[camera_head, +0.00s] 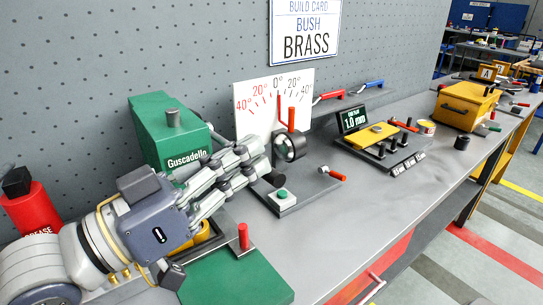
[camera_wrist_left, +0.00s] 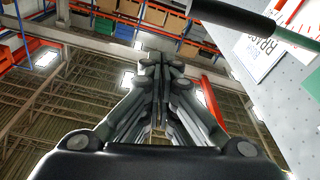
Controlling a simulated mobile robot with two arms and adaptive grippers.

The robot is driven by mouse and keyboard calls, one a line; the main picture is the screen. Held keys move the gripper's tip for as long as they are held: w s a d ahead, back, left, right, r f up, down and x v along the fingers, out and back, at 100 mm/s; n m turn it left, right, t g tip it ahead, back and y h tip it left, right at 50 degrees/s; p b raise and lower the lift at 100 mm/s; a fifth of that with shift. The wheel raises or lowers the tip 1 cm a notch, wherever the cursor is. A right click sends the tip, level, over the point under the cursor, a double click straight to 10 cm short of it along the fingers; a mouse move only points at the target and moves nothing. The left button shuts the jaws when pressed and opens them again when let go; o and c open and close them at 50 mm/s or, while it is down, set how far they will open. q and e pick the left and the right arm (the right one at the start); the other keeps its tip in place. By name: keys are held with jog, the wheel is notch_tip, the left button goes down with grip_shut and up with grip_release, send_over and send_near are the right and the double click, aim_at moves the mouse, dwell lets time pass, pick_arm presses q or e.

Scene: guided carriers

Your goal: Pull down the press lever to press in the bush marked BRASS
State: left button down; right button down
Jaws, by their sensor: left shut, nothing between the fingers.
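My left gripper (camera_head: 262,160) is shut and empty, its fingers closed together in front of the green press body (camera_head: 165,130) marked Guscadello. In the left wrist view the closed fingers (camera_wrist_left: 158,65) point up at the ceiling. A black handle on a rod (camera_wrist_left: 235,14) crosses the top right there, apart from the fingers; it may be the press lever. In the head view a dark grip (camera_head: 274,178) shows just past the fingertips. The build card (camera_head: 305,30) on the wall reads BUSH BRASS. No bush can be made out. My right gripper is out of view.
A dial board (camera_head: 250,105) with a red pointer stands behind the fingers. A base with a green button (camera_head: 282,194) is at its front. A red grease can (camera_head: 32,210) stands left, a green mat (camera_head: 235,278) in front. The bench right of the button base is partly clear.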

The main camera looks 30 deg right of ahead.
pick_arm(q)
jog(key=a, duration=0.3)
jog(key=a+b, duration=0.1)
jog(key=a, duration=0.1)
jog(key=shift+a+f, duration=0.2)
jog(key=shift+f, duration=0.1)
